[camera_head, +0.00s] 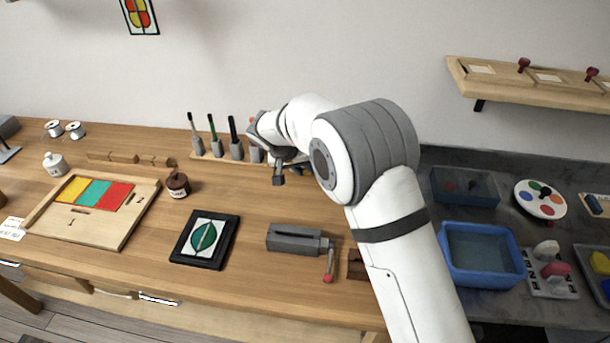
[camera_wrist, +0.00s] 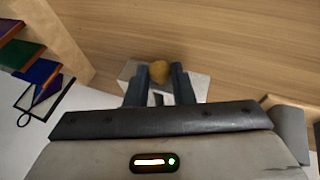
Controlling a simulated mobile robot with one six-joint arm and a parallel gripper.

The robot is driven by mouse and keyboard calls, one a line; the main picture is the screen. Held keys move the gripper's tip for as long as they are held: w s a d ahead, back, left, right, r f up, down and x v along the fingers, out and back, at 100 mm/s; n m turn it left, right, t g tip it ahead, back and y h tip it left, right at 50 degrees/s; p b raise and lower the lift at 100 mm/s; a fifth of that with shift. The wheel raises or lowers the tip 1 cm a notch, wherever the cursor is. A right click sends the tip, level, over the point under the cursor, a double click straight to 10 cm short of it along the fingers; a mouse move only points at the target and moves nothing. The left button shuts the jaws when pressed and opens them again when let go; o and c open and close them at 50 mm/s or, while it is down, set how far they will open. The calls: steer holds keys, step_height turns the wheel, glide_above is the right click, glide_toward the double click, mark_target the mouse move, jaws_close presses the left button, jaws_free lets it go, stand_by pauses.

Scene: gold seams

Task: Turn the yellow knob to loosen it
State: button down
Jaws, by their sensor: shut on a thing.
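The yellow knob (camera_wrist: 160,71) shows in the wrist view between the tips of my gripper (camera_wrist: 160,82). It looks rounded and sits by a pale grey-white block or plate (camera_wrist: 202,86) on the wooden surface. My two dark fingers stand on either side of the knob and are shut on it. In the head view my gripper (camera_head: 278,176) points down over the back of the wooden bench (camera_head: 260,205), near the tool rack. I cannot make out the knob in the head view; my gripper and arm cover that area.
A rack with several upright tools (camera_head: 236,150) stands left of my gripper. A blue basin (camera_head: 482,278) is at right.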

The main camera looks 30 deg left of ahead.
steer(key=shift+a+h+b, duration=0.1)
steer(key=shift+h+b, duration=0.25)
steer(key=shift+h, duration=0.25)
steer(key=shift+f, duration=0.1)
steer(key=c, duration=1.2)
jaws_free()
steer(key=shift+c, duration=0.2)
